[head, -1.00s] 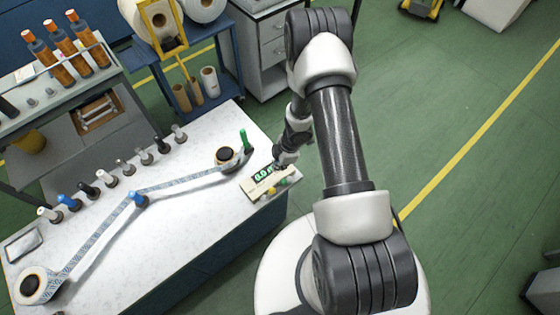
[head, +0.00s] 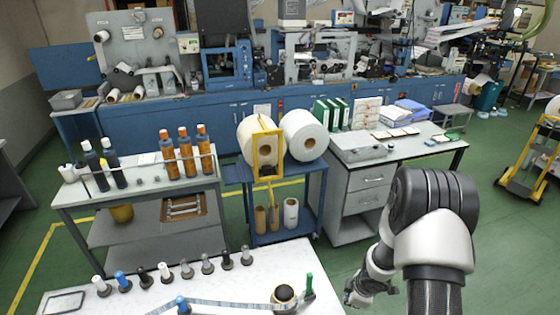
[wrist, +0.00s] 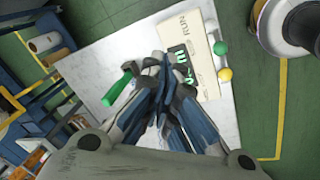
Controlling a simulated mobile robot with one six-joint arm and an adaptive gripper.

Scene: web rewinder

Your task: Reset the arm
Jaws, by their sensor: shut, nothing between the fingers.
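My arm (head: 435,250) is bent, with its grey and white elbow at the lower right of the head view. My gripper (head: 354,294) hangs low beside the right end of the white worktable (head: 225,268). In the wrist view my gripper (wrist: 165,68) is shut and empty, its fingertips together. I cannot tell whether the fingertips touch the box.
The worktable carries a row of rollers, a printed web and a small roll (head: 284,294). Behind stand a bottle bench (head: 70,195), a blue cart (head: 310,207) with large rolls, and a grey desk (head: 350,215). Green floor (head: 500,235) is open at the right.

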